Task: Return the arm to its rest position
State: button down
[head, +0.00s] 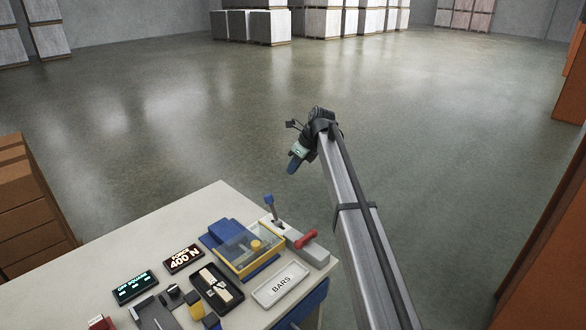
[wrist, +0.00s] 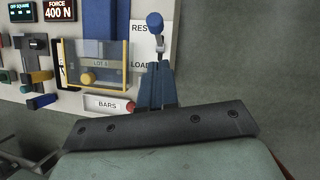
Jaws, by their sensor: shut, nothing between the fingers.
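My gripper (head: 292,166) is held up in the air, past the far right corner of the table (head: 190,206), with its blue fingers pointing down. The fingers also show in the wrist view (wrist: 158,68); they are together with nothing between them. My arm reaches up from the lower right of the head view. In the wrist view the fingers overlap a blue-knobbed lever (wrist: 155,24) in the picture; in the head view this lever stands on the table, apart from the gripper.
Brown boxes (head: 32,215) stand left.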

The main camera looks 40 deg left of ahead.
jog(key=shift+f, duration=0.1)
jog(key=w+d+f+n+h, duration=0.1)
jog(key=w+d+f, duration=0.1)
jog(key=d+f, duration=0.45)
jog(key=w+d+f, duration=0.3)
jog(key=d+f, duration=0.2)
jog(key=f, duration=0.2)
jog(key=s+d+f+n+h, duration=0.1)
jog(key=d+f+n, duration=0.2)
jog(key=d+f, duration=1.3)
jog(key=s+d+f+n+h, duration=0.1)
jog(key=s+d+f+n, duration=0.1)
jog(key=d+f, duration=1.4)
jog(key=s+d+f+n+g+h, duration=0.1)
jog(key=s+d+f, duration=0.2)
jog(key=s+d, duration=0.35)
jog(key=s+d+f+n, duration=0.2)
jog(key=s+d+f, duration=0.15)
jog(key=d, duration=0.65)
jog(key=s+d+f+n+g+h, duration=0.1)
jog(key=s+d+f, duration=0.2)
jog(key=s+d, duration=0.45)
jog(key=s+d+f+n+g, duration=0.1)
jog(key=s+d+n, duration=0.1)
jog(key=s+d, duration=0.4)
jog(key=s+d+f+n+g, duration=0.1)
jog(key=s+d+n, duration=0.2)
jog(key=s+d, duration=0.4)
jog(key=s, duration=0.8)
jog(key=shift+d+g, duration=0.3)
